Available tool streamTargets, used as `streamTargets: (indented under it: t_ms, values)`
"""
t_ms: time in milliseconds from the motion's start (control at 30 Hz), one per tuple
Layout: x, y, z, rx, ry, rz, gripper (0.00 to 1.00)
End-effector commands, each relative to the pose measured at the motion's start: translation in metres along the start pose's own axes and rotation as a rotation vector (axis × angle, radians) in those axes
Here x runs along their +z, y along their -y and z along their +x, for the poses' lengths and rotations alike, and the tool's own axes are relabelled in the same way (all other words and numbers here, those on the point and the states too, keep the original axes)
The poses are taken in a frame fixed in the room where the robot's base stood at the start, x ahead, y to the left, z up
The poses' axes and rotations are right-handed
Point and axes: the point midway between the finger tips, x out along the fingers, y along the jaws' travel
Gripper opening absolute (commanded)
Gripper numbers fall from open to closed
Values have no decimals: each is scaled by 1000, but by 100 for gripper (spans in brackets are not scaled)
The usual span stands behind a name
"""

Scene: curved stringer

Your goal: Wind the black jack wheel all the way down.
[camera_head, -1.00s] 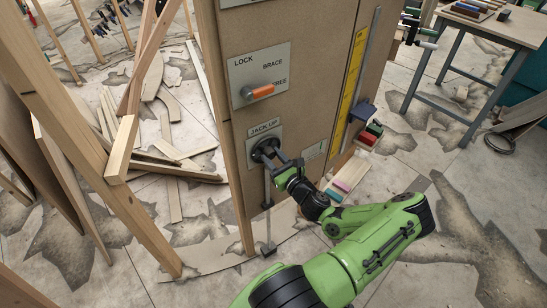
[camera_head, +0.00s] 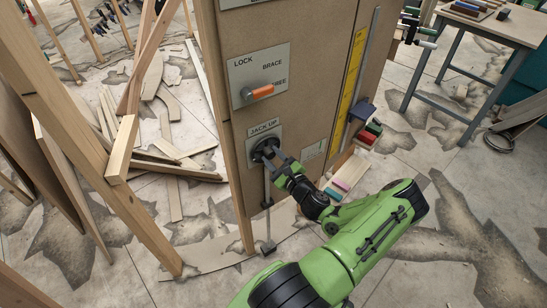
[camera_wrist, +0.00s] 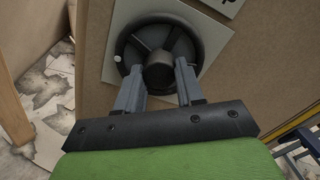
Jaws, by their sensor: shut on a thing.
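The black jack wheel (camera_wrist: 184,40) is mounted on a pale plate on the wooden panel, under a "JACK UP" label (camera_head: 264,128). In the wrist view it shows a dark rim, spokes, a central hub (camera_wrist: 158,72) and a small light dot on the rim at left. My gripper (camera_wrist: 159,88) reaches the wheel from the front, with its two grey fingers on either side of the hub, shut on it. In the head view my gripper (camera_head: 278,160) covers part of the wheel (camera_head: 263,147). A thin metal rod (camera_head: 267,215) runs down below the wheel to a small foot on the floor.
An orange-handled lever (camera_head: 259,92) on a LOCK/BRACE/FREE plate sits above the wheel. A slanting timber post (camera_head: 95,150) stands left of the panel. Small coloured blocks (camera_head: 352,165) lie at the panel's right. A workbench (camera_head: 480,30) stands at the upper right.

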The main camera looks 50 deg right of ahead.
Motion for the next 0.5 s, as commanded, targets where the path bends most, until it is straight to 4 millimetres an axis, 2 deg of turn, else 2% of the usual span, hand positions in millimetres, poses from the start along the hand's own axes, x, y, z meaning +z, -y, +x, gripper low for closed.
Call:
streamTargets:
  t_ms: [267,300,433,500]
  values:
    - [0,0,0,0,0,0,7]
    - [0,0,0,0,0,1,44]
    - [0,0,0,0,0,1,63]
    - [0,0,0,0,0,1,63]
